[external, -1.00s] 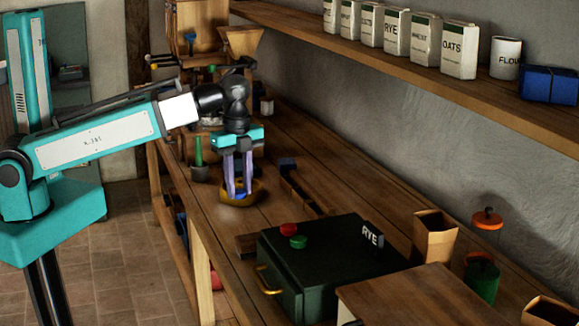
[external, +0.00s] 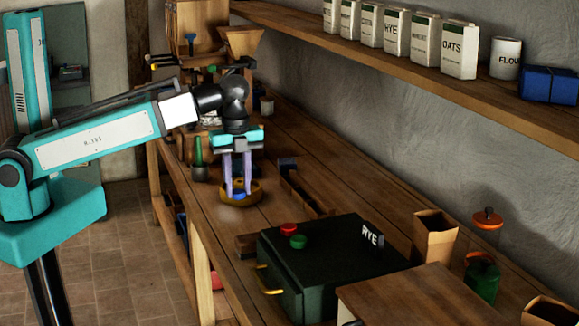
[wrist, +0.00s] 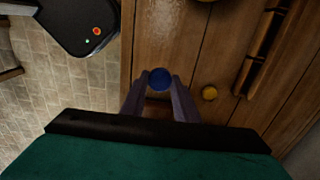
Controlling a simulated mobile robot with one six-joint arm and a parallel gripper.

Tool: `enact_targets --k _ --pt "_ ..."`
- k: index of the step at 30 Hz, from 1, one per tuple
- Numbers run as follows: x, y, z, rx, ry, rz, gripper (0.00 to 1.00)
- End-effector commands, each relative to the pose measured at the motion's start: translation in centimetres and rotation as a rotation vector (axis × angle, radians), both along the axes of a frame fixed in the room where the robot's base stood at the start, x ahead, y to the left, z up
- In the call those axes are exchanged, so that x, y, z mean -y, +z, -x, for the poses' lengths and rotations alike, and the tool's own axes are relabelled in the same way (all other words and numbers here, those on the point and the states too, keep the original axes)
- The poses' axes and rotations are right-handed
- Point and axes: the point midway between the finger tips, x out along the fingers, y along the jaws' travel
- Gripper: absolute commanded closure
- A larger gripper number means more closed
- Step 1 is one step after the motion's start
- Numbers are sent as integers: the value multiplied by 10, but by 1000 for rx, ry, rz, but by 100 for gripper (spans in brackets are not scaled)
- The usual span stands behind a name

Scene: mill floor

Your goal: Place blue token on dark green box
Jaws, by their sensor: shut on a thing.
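The token also shows between my fingertips in the wrist view (wrist: 160,79). The dark green box (external: 335,254) stands nearer the camera, to the right of my gripper.
A paper bag (external: 435,238) and a green jar (external: 482,279) stand right of the box. Much of the box top is clear.

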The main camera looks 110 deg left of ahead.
Motion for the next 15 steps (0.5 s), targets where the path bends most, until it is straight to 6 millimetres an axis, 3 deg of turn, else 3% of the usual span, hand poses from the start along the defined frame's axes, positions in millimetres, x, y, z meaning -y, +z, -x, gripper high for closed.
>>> enact_targets --k 8,15 --pt "3 4 -2 1 -270 -1 93" --pt "24 13 -20 1 -547 -1 93"
